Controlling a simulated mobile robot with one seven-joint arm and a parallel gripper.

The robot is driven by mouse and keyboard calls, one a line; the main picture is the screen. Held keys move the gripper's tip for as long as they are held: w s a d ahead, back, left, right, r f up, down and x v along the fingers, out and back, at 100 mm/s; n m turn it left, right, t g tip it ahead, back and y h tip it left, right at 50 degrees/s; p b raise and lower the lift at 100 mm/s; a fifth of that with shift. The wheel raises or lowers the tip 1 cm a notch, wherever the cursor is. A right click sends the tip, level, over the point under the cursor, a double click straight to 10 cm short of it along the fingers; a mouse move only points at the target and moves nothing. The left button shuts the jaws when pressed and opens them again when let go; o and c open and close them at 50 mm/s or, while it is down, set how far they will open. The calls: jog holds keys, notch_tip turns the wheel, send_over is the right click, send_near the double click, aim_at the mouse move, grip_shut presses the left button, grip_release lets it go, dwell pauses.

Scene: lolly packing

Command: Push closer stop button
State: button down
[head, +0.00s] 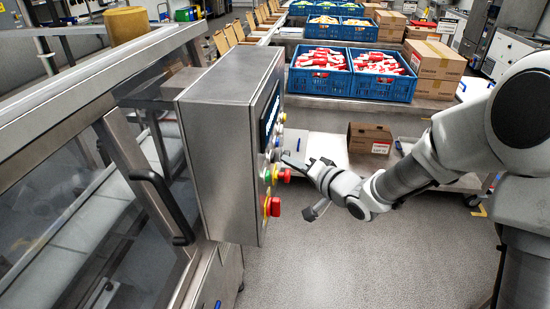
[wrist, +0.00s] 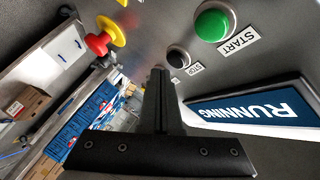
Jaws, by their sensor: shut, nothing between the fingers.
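The closer's steel control box (head: 232,125) stands left of my arm in the head view, its button face turned right. In the wrist view a black button (wrist: 177,57) sits by a small label that seems to read STOP, beside a green button (wrist: 212,22) labelled START. A display (wrist: 262,108) reads RUNNING, upside down. My gripper (wrist: 160,72) is shut and empty, its fingertips close to the panel just below the black button in the picture. In the head view my gripper (head: 287,157) points at the panel; contact cannot be told.
A red knob on a yellow base (wrist: 104,38) sticks out of the panel; a larger red knob (head: 273,206) shows low on the box. Blue crates (head: 320,82) and cardboard boxes (head: 434,65) stand on a table behind. The floor right of the box is clear.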

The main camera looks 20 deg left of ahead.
jog(key=shift+a, duration=0.15)
dwell(0.4)
jog(key=shift+s+a, duration=0.1)
jog(key=shift+a, duration=0.15)
jog(key=shift+s+a, duration=0.15)
jog(key=shift+a, duration=0.4)
dwell(0.9)
jog(key=shift+d, duration=0.1)
jog(key=shift+w+d, duration=0.2)
jog(key=shift+d, duration=0.65)
jog(key=shift+w+d+p, duration=0.2)
jog(key=shift+d+p, duration=0.2)
jog(key=shift+d, duration=0.4)
jog(key=shift+w+d+p, duration=0.2)
jog(key=shift+d+p, duration=0.25)
jog(key=shift+d, duration=0.4)
jog(key=shift+w+d+p, duration=0.2)
jog(key=shift+d+p, duration=0.2)
jog(key=shift+d, duration=0.4)
